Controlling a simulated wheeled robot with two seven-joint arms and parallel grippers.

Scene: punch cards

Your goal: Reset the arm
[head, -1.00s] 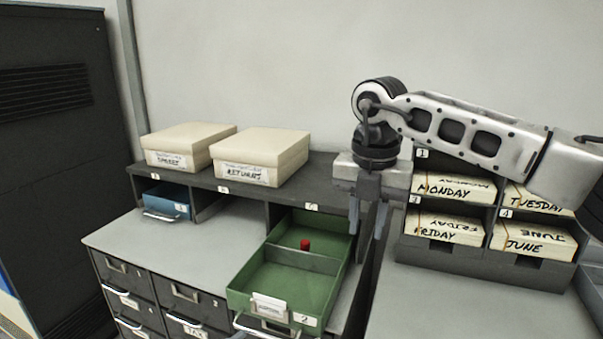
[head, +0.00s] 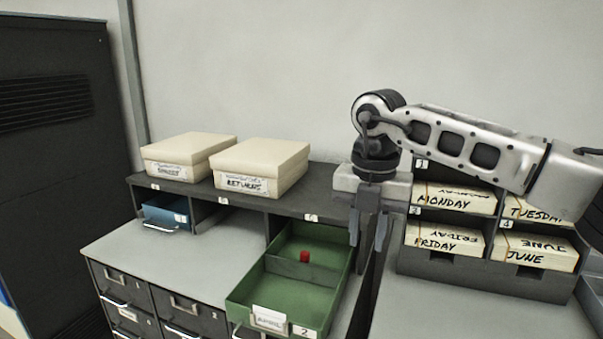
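My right gripper (head: 368,232) hangs from the arm that comes in from the right. Its fingers point down, a little apart, with nothing visible between them. It is in front of the gap between the shelf unit and the card rack, to the right of the green drawer (head: 262,290). The green drawer is pulled out, with a small red object (head: 304,256) inside and a white label on its front. My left gripper does not show.
Two cream boxes (head: 188,148) (head: 262,158) stand on the dark shelf unit (head: 290,205). A blue drawer (head: 166,212) sits in its left bay. The card rack (head: 480,278) on the right holds labelled card stacks. The grey cabinet top (head: 190,258) is clear.

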